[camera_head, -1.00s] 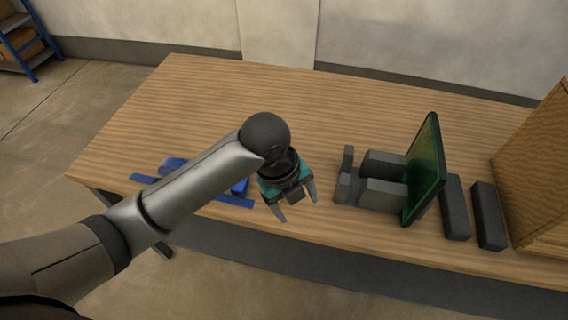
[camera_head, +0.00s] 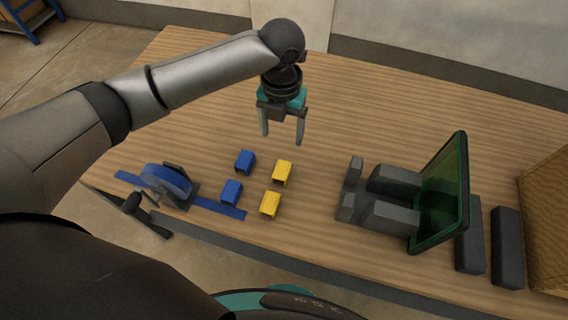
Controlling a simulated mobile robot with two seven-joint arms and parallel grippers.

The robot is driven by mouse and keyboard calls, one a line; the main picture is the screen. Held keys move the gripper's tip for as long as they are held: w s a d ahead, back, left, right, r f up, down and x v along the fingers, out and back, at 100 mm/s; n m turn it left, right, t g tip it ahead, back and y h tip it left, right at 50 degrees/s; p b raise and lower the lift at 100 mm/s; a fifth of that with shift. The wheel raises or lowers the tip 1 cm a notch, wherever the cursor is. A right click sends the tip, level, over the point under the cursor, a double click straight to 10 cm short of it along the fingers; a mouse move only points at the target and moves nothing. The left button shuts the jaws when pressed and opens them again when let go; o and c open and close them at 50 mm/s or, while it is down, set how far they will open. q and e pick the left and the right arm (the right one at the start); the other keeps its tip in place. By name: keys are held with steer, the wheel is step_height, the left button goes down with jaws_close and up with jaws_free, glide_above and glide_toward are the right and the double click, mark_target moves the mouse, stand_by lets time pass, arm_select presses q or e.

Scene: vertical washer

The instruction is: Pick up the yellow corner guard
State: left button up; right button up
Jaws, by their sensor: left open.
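Two yellow corner guards lie on the wooden table (camera_head: 330,120). The farther yellow corner guard (camera_head: 282,172) is a little right of the nearer yellow corner guard (camera_head: 269,205). My left gripper (camera_head: 282,142) is open and empty. Its fingers point down, and in the picture it is just beyond the farther yellow guard, apart from it. Its exact height above the table is hard to tell. My right gripper is not in view.
Two blue corner guards (camera_head: 245,161) lie left of the yellow ones. A blue device on a strip (camera_head: 170,182) is farther left. Grey blocks with a green panel (camera_head: 440,195), dark bars (camera_head: 507,247) and a wooden box (camera_head: 550,220) are at right. The table's back is clear.

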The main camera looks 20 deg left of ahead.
arm_select(q)
glide_above(283, 166)
steer(key=f, duration=0.3)
steer(key=f+b, duration=0.1)
steer(key=f, duration=0.2)
steer(key=shift+w+a+f, duration=0.15)
steer(key=shift+w+f, duration=0.05)
steer(key=shift+f, duration=0.55)
steer(key=f, duration=0.2)
steer(key=f+b, duration=0.1)
steer(key=f, duration=0.2)
steer(key=shift+s, duration=0.2)
steer(key=shift+r, duration=0.1)
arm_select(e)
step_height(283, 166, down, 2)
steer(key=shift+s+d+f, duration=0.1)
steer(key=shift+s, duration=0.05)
arm_select(q)
steer(key=shift+c, duration=0.2)
jaws_close()
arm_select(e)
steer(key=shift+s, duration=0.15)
